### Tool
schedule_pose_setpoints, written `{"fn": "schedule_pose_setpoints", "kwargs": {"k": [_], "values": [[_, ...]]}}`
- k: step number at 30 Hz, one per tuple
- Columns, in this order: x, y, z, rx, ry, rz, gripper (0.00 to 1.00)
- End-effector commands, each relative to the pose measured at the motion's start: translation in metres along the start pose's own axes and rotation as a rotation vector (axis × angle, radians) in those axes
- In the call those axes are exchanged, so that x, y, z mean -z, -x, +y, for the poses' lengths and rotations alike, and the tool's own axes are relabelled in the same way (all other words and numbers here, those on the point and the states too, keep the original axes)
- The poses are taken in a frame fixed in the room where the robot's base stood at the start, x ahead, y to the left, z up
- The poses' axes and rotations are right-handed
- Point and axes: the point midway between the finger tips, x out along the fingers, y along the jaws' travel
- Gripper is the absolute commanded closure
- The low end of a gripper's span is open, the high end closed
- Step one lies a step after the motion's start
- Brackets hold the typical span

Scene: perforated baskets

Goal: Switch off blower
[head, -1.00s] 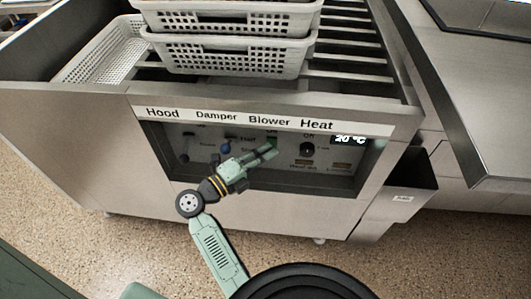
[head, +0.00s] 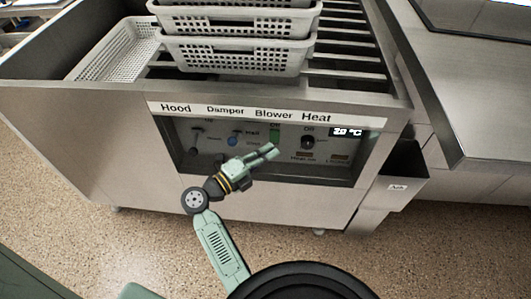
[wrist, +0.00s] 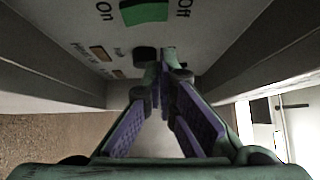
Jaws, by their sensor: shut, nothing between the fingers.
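The control panel (head: 340,165) is on the front of the grey machine, under a label strip reading Hood, Damper, Blower, Heat. A green switch (head: 274,134) sits below the word Blower. In the wrist view the green switch (wrist: 143,12) is at the top edge, between the words On and Off. My gripper (head: 273,151) is in front of the panel, with its fingertips just below the green switch in the picture. The fingers are closed together and empty; in the wrist view the tips (wrist: 160,62) meet beyond the switch's lower side. I cannot tell whether they touch the panel.
A black knob (head: 308,142) under Heat is to the right, near a temperature display (head: 347,132) reading 20 °C. A blue button (head: 232,141) is to the left. The panel is recessed within a metal frame. White perforated baskets (head: 235,55) stand on top of the machine.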

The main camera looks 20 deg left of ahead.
Motion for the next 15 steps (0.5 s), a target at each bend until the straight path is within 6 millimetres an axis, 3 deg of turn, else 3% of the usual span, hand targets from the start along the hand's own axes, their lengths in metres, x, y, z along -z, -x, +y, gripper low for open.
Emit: {"fn": "schedule_pose_setpoints", "kwargs": {"k": [1, 6, 15], "values": [[-0.002, 0.016, 0.001, 0.0, -0.003, -0.007, 1.0], [-0.002, 0.056, -0.004, -0.001, -0.003, -0.005, 1.0], [-0.001, 0.095, -0.011, 0.0, -0.001, -0.002, 1.0]]}}
